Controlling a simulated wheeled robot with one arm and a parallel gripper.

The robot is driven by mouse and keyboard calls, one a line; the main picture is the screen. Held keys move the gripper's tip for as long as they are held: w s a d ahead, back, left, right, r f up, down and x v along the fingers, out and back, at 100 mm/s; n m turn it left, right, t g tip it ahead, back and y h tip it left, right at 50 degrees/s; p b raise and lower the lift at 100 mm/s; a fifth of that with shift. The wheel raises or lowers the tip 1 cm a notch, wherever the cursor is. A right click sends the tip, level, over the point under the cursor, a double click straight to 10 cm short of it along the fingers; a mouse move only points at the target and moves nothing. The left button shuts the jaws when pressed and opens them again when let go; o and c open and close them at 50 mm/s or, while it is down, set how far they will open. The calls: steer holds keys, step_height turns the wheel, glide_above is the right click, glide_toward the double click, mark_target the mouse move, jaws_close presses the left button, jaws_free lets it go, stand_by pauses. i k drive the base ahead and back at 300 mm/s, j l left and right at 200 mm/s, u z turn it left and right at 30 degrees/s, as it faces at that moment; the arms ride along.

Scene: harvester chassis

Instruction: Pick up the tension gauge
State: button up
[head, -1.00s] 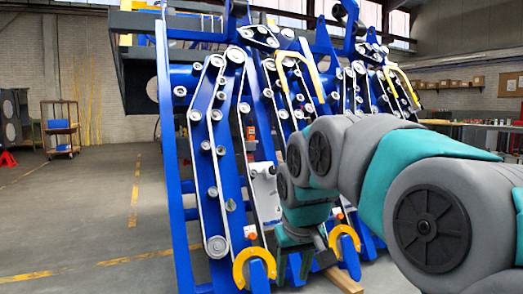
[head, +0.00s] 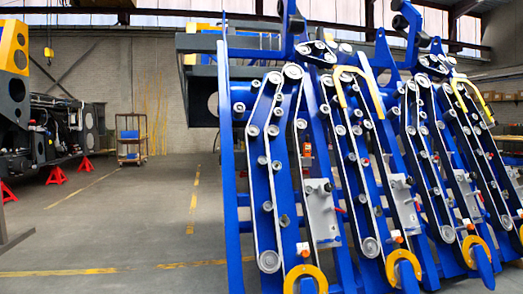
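I cannot pick out a tension gauge with certainty in the head view. The blue harvester chassis (head: 230,160) fills the right half, with belts running over several grey rollers. Small white and orange parts (head: 303,249) sit low on its rows, and grey-white plates (head: 322,212) with black knobs are fixed between the belts. These are too small to identify as a gauge. My gripper and arm are outside the view, so I cannot see whether it holds anything.
Yellow curved guards (head: 304,277) stick out at the chassis's lower front. A wheeled shelf cart (head: 131,139) stands by the back wall. A dark machine (head: 45,130) on red stands (head: 57,176) is at the left. The grey floor between is clear.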

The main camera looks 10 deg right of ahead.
mark_target(306, 146)
steer(key=i+l+u, duration=0.45)
steer(key=l, duration=0.25)
steer(key=i+l+u, duration=0.4)
steer(key=l, duration=0.45)
steer(key=i, duration=0.1)
